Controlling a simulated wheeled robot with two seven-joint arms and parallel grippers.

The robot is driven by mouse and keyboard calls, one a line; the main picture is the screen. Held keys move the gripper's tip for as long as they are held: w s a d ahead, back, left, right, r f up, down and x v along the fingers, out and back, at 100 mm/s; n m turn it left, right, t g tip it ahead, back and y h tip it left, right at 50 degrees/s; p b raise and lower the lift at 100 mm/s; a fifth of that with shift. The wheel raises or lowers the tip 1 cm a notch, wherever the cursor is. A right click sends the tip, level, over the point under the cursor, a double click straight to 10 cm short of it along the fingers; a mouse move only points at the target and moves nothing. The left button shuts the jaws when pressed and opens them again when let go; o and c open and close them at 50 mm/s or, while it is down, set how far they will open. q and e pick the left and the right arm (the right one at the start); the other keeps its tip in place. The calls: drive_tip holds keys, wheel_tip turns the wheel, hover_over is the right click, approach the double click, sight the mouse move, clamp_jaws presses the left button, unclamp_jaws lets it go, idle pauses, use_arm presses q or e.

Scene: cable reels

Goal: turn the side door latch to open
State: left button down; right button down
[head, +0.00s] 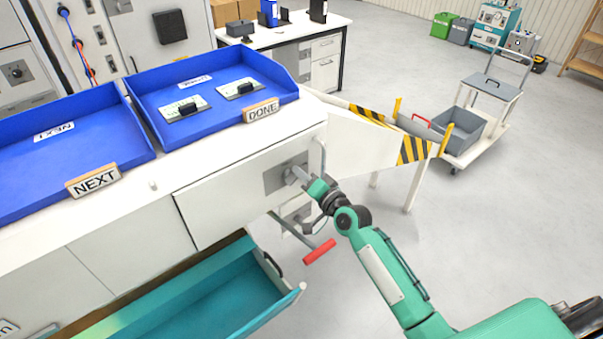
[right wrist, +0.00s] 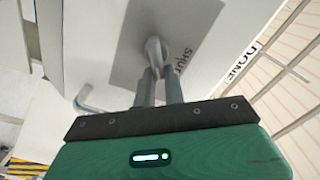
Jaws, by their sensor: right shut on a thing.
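The side door (head: 235,195) is a white panel on the bench front, and it looks flush with the front. Its latch is a small grey lever on a grey plate (head: 274,180) near the door's right end. My right gripper (head: 304,180) reaches the latch from the right. In the right wrist view its two fingers (right wrist: 159,88) are shut on the latch (right wrist: 155,52), and the plate (right wrist: 180,35) bears the word SHUT. The fingers hide part of the lever. My left gripper is in neither view.
An open teal drawer (head: 205,307) juts out below the door. A red-handled grey bar (head: 320,252) sticks out beneath my right gripper. Blue trays marked NEXT (head: 55,160) and DONE (head: 200,130) stand on the bench top.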

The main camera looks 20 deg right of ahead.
drive_tip(key=m, duration=0.2)
drive_tip(key=f+m, duration=0.1)
drive_tip(key=m, duration=0.1)
drive_tip(key=f+m, duration=0.1)
drive_tip(key=m, duration=0.1)
drive_tip(key=shift+s+a+p, duration=0.1)
drive_tip(key=shift+a+p, duration=0.05)
drive_tip(key=shift+p, duration=0.15)
drive_tip(key=shift+m, duration=0.4)
drive_tip(key=c, duration=1.5)
unclamp_jaws()
drive_tip(key=shift+r, duration=0.1)
drive_tip(key=shift+a+r, duration=0.15)
drive_tip(key=shift+b+v, duration=1.65)
drive_tip(key=shift+v, duration=5.15)
